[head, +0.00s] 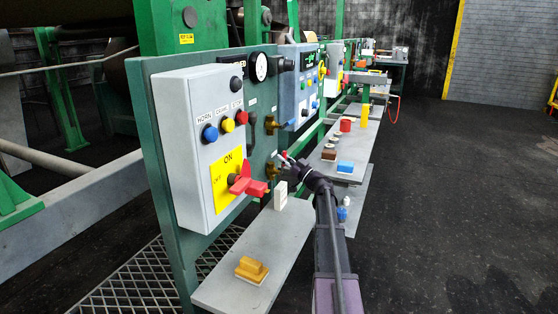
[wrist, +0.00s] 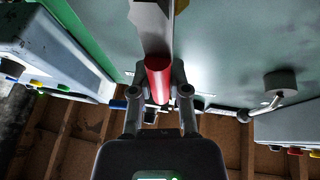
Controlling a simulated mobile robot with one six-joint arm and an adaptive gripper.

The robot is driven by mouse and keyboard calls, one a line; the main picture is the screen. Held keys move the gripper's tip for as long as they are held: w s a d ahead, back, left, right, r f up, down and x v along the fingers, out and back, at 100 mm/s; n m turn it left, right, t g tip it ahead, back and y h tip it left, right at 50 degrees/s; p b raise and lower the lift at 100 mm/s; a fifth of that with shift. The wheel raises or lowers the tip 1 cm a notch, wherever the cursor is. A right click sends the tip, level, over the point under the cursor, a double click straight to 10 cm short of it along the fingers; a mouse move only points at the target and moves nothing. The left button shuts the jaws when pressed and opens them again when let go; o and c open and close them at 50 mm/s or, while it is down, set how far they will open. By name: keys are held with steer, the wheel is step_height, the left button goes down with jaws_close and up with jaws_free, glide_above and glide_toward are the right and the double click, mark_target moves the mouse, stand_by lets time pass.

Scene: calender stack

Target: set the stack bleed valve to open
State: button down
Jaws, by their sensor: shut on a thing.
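In the wrist view, a lever with a red grip (wrist: 158,80) and a flat grey bar (wrist: 152,30) runs down between the fingers. My gripper (wrist: 159,92) is shut on the red grip, one finger on each side. In the head view, my gripper (head: 284,157) is at the front of the green panel, beside a brass valve body (head: 271,169). I take the held lever to be that of the stack bleed valve, but no label is readable. The lever's exact angle is hard to tell, as my gripper partly hides it.
A grey box (head: 190,150) with buttons and a red rotary switch (head: 247,182) sits left of my gripper. Another brass valve (head: 274,124) is above. Shelves below carry a yellow block (head: 252,269) and a white block (head: 280,196). The floor at right is clear.

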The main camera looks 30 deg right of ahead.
steer(key=shift+s+a+f, duration=0.1)
steer(key=shift+s+a, duration=0.1)
steer(key=shift+s, duration=0.05)
steer(key=c, duration=0.6)
jaws_free()
steer(key=shift+d, duration=0.2)
steer(key=shift+d, duration=0.1)
